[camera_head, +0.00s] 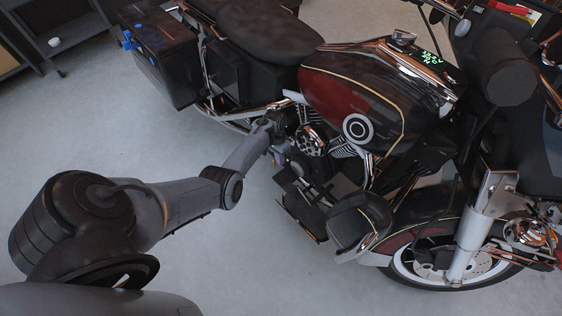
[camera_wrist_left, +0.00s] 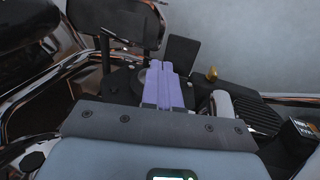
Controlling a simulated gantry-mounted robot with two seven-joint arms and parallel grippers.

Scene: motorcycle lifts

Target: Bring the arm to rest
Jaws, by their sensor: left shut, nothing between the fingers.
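My left arm (camera_head: 150,205) reaches in from the left of the head view to the near side of a dark red and black motorcycle (camera_head: 335,90). My left gripper (camera_head: 281,154) is small and partly hidden there, low beside the engine. In the left wrist view its two lavender fingers (camera_wrist_left: 160,68) lie together, shut with nothing between them. They point at dark parts low on the motorcycle; I cannot tell whether they touch. My right gripper is in neither view.
Chrome engine guard bars (camera_wrist_left: 45,85) and a black ribbed footboard (camera_wrist_left: 252,113) lie close around the gripper. The front wheel (camera_head: 455,268) stands at lower right. A dark shelf (camera_head: 60,30) is at upper left. Bare grey floor (camera_head: 80,120) is free left of the motorcycle.

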